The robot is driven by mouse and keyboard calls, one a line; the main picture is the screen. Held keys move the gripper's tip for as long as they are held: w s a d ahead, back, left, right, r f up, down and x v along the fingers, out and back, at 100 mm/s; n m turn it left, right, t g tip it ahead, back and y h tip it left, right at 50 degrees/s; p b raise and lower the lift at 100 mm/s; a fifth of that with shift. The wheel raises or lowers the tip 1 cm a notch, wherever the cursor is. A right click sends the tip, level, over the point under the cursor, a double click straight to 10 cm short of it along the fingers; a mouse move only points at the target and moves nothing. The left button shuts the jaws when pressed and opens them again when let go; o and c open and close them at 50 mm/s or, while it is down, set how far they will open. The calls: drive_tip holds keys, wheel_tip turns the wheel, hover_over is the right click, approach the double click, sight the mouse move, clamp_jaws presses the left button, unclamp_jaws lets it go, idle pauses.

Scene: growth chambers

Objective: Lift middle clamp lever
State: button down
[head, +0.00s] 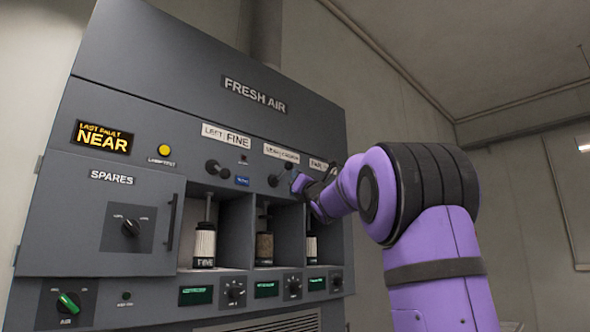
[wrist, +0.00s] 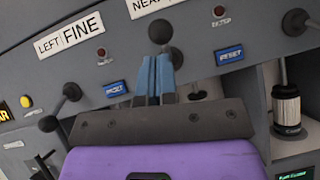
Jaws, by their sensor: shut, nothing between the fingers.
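The middle clamp lever (head: 274,180) is a dark lever with a round black knob on the grey panel, above the middle bay. In the wrist view its upper round end (wrist: 160,31) shows just beyond my fingertips, and another dark round part sits close behind the right finger. My gripper (wrist: 156,60) has blue fingers held together with nothing between them. In the head view my gripper (head: 298,181) is right beside the lever, partly hidden by my wrist. I cannot tell whether the fingers touch the lever.
The left clamp lever (head: 213,168) is on the panel to the left, and another lever (wrist: 295,22) is at right in the wrist view. Filter cartridges (head: 204,246) stand in open bays below. The spares door (head: 80,215) is shut, its handle sticking out.

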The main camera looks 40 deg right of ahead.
drive_tip(key=s+f, duration=0.2)
drive_tip(key=s, duration=0.8)
drive_tip(key=shift+a, duration=0.45)
drive_tip(key=shift+w+f+h, duration=0.1)
drive_tip(key=shift+h, duration=0.2)
